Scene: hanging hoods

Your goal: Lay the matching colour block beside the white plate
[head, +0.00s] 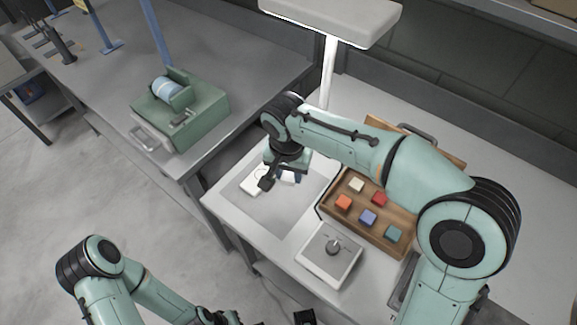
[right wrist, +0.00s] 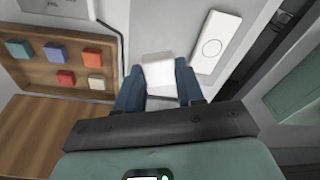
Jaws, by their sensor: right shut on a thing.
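The white plate (head: 251,184) is a flat rectangle with a ring mark, lying on the light grey area of the bench. It also shows in the right wrist view (right wrist: 216,43). My right gripper (head: 279,180) is just right of the plate in the head view, pointing down. It is shut on a white block (right wrist: 158,72), which shows between the dark blue fingers, beside the plate and apart from it. Whether the block touches the bench I cannot tell. My left gripper (head: 222,319) is partly cut off at the bottom edge, and its fingers cannot be made out.
A wooden tray (head: 332,217) holds several coloured blocks: cream (head: 356,185), red (head: 379,199), orange (head: 343,202), blue (head: 367,217) and teal (head: 393,233). A white box with a knob (head: 330,255) stands in front. A lamp post (head: 328,75) rises behind. A green device (head: 182,112) sits on the left bench.

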